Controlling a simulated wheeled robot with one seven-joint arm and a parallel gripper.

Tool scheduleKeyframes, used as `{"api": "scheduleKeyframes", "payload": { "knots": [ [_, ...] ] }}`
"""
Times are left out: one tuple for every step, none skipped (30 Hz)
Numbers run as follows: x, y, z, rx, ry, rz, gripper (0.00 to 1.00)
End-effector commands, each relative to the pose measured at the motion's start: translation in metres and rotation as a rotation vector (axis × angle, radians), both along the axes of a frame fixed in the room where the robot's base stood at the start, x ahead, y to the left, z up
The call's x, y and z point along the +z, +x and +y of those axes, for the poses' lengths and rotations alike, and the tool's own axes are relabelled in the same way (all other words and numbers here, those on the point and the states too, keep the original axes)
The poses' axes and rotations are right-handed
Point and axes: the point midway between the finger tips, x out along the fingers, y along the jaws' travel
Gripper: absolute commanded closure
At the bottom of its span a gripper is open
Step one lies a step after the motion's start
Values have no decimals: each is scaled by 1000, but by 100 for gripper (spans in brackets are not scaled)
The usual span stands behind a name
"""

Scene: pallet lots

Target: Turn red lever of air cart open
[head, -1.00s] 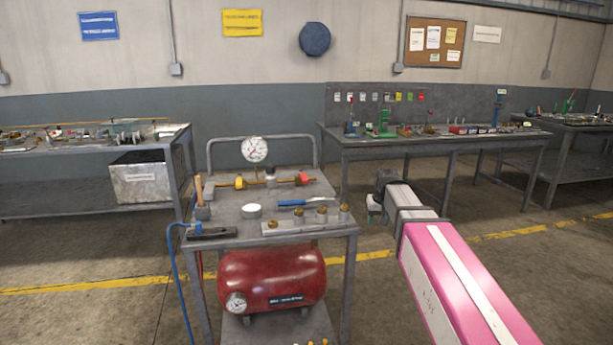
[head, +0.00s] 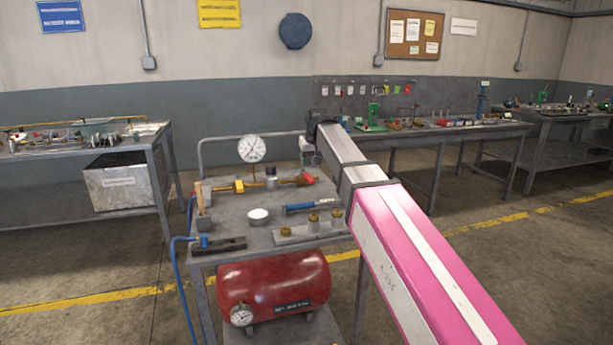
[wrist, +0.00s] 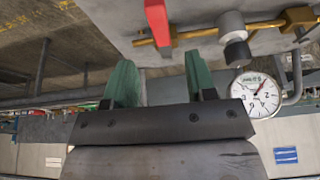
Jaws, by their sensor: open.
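The air cart (head: 225,262) stands in front of me with a brass pipe line along the back of its top. The red lever (head: 307,178) sits at the right end of that line. In the wrist view the red lever (wrist: 156,20) lies crosswise to the brass pipe, near the top edge, partly cut off. My gripper (head: 307,148) is at the back right of the cart, just above and behind the lever. In the wrist view its green fingers (wrist: 160,82) are spread and empty, apart from the lever. A round pressure gauge (wrist: 256,95) shows to their right.
The cart top also holds a yellow-handled valve (head: 239,186), a white round lid (head: 258,216), a blue-handled tool (head: 310,207) and brass fittings. A red tank (head: 275,282) sits below. A cart rail rises behind. Workbenches line the wall.

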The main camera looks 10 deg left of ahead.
Motion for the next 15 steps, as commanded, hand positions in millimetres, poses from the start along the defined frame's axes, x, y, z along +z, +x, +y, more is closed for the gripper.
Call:
{"api": "scheduleKeyframes", "payload": {
  "knots": [
    [-10, 4, 2, 0, -1, 3, 49],
    [-14, 6, 3, 0, -1, 2, 49],
    [-20, 8, 4, 0, -1, 2, 49],
    [-25, 10, 5, 0, -1, 2, 49],
    [-30, 12, 5, 0, -1, 3, 49],
    [-36, 14, 6, 0, -1, 2, 49],
    [-40, 16, 7, 0, -1, 2, 49],
    [-44, 17, 8, 0, 0, 1, 49],
    [-49, 19, 9, 0, -1, 2, 49],
    [-53, 20, 9, 0, -1, 2, 49],
    [-56, 21, 10, 0, -1, 2, 49],
    [-60, 23, 11, 0, 0, 1, 49],
    [-63, 24, 11, 0, 0, 1, 49],
    [-65, 25, 12, 0, 0, 0, 49],
    [-67, 26, 12, 0, 0, 0, 49]
  ]
}}
